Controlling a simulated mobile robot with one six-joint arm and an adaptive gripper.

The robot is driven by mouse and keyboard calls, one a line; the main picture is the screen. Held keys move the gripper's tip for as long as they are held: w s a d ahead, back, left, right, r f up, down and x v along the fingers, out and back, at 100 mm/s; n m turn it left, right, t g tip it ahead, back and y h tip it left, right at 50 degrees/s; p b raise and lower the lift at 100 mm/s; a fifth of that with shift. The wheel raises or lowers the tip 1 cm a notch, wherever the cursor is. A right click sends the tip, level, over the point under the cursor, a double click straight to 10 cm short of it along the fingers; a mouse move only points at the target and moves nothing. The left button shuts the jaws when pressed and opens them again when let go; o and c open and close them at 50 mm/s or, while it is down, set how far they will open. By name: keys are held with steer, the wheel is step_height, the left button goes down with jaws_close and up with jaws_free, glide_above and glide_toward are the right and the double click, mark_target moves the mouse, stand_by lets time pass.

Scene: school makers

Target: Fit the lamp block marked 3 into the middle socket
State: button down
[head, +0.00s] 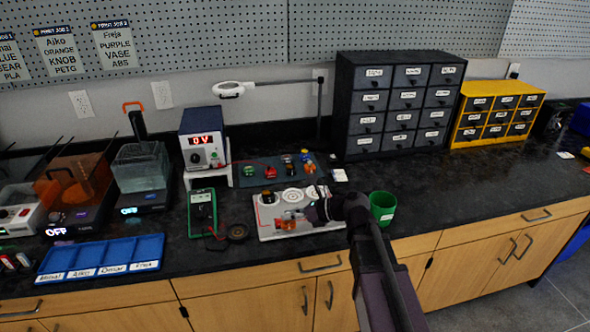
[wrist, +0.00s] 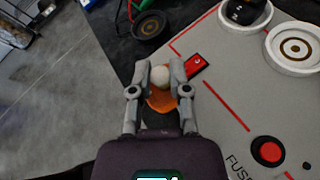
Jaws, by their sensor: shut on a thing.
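My gripper (wrist: 160,80) is shut on a small piece with a white round top (wrist: 160,76) and an orange part (wrist: 162,101) below it. I cannot read a mark on it, so I cannot tell if it is lamp block 3. In the head view my gripper (head: 318,212) is over the front part of the light grey board (head: 264,229). The board has white round sockets in a row at its back. The left socket (wrist: 243,20) holds a black piece (wrist: 247,8). The middle socket (wrist: 297,48) looks empty, with a ringed centre.
The board bears a red switch (wrist: 196,65) and a red button (wrist: 268,151). A dark round disc (head: 237,232) and a green meter (head: 202,212) lie left of it. A green cup (head: 383,207) stands right. Small coloured parts lie on a dark mat (head: 251,181) behind.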

steer(key=w+r+p, duration=0.3)
steer(key=w+r, duration=0.1)
steer(key=w, duration=1.2)
steer(key=shift+p, duration=0.4)
steer(key=shift+w+f, duration=0.1)
steer(key=shift+f+b, duration=2.8)
steer(key=shift+b, duration=0.1)
steer(key=shift+f+b, duration=0.6)
steer(key=c, duration=0.9)
jaws_free()
steer(key=shift+o, duration=0.2)
steer(key=shift+d+r, duration=0.15)
steer(key=shift+d, duration=0.05)
steer(key=shift+p+v, duration=2)
steer(key=shift+v, duration=3.35)
